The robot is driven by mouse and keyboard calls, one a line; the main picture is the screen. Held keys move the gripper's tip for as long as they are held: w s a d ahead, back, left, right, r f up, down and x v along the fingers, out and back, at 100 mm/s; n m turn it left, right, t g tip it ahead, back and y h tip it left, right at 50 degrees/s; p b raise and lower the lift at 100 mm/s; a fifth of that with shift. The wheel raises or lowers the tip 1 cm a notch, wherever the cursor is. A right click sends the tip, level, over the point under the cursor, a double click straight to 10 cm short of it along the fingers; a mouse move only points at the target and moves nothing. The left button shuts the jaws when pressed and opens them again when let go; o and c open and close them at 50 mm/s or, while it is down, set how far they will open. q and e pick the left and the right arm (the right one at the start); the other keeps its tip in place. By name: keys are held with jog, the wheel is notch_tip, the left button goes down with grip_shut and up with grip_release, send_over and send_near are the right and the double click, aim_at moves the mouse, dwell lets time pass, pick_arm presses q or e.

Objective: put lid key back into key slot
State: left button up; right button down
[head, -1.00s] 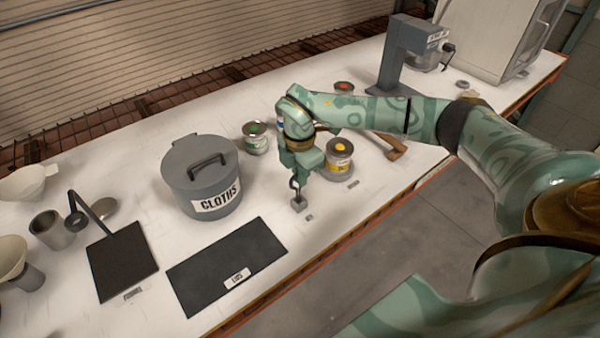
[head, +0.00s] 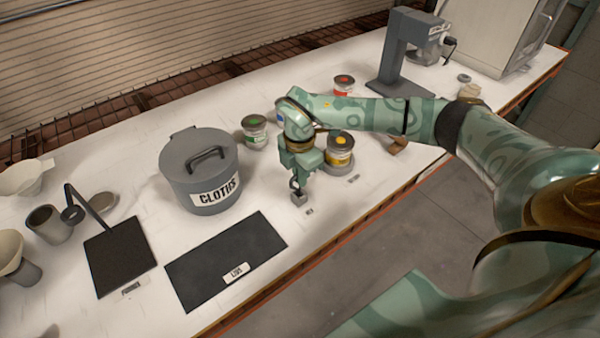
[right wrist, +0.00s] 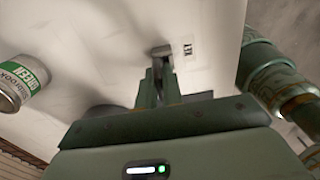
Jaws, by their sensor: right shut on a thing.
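My right gripper (head: 298,181) is low over the front part of the table, pointing down. It is shut on the small dark lid key, which is mostly hidden by the fingers. Directly below the fingertips is a small grey block (head: 299,198), apparently the key slot, with a small label (head: 309,212) beside it. In the right wrist view the fingers (right wrist: 160,72) come together at a small grey piece (right wrist: 162,51) close to the white table. I cannot tell whether the key is inside the slot or only above it. My left gripper is out of view.
A yellow-marked can (head: 340,152) stands just right of the gripper, and a green-marked can (head: 255,132) stands behind left. The grey CLOTHS bin (head: 199,172) and the dark lids mat (head: 222,262) are to the left. The table's front edge (head: 330,233) is near.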

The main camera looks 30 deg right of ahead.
jog(key=shift+f, duration=0.3)
jog(key=c, duration=1.5)
grip_release()
jog(key=shift+r, duration=0.1)
